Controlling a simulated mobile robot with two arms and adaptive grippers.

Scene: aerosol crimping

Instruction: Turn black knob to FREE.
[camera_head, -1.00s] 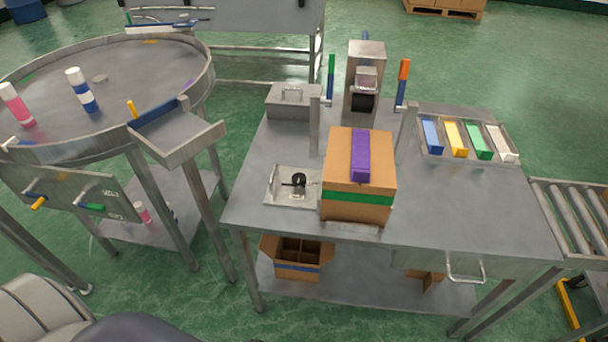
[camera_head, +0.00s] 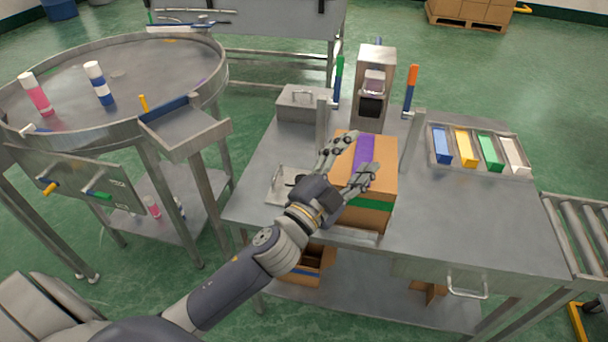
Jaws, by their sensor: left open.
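The black knob (camera_head: 298,179) is on a small metal plate (camera_head: 279,190) on the workbench, left of the cardboard box. My left arm and hand hide most of the knob and part of the plate, and its setting cannot be read. My left gripper (camera_head: 361,154) is open and empty, with its fingers spread in front of the box as seen from the head; whether it touches the box is unclear. My right gripper is not in view.
A cardboard box (camera_head: 378,210) with purple and green bands stands right of the plate. Metal posts and a press-like machine (camera_head: 374,60) stand behind. A tray of coloured blocks (camera_head: 490,170) is at the right. A round table (camera_head: 140,75) with cans is at the left.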

